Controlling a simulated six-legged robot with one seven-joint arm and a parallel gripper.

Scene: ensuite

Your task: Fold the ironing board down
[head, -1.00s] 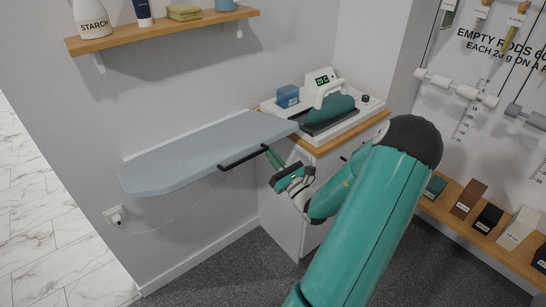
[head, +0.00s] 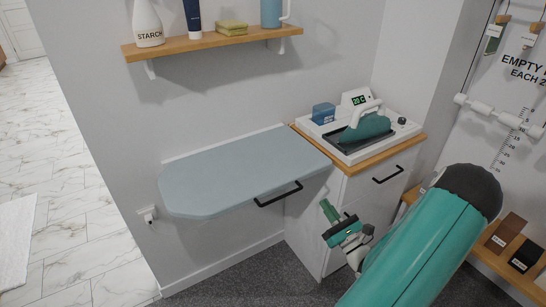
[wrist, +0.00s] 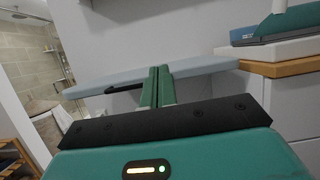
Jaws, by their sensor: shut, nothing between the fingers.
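The ironing board (head: 235,172) is a pale blue-grey panel standing out level from the wall. A black bar handle (head: 278,194) is on its front edge. In the wrist view the board (wrist: 195,66) shows nearly edge-on behind my fingers, with its handle (wrist: 126,89) to the left of them. My gripper (head: 328,207) is below and to the right of the handle, apart from it, in front of the white cabinet. In the wrist view my gripper (wrist: 157,85) has its two green fingers together with nothing between them.
A white cabinet (head: 305,225) with a wooden top stands right of the board, carrying a steam iron (head: 366,126) on its base and a blue box (head: 323,113). A wooden shelf (head: 205,43) with bottles hangs above. Carpet lies below; marble tiles are at left.

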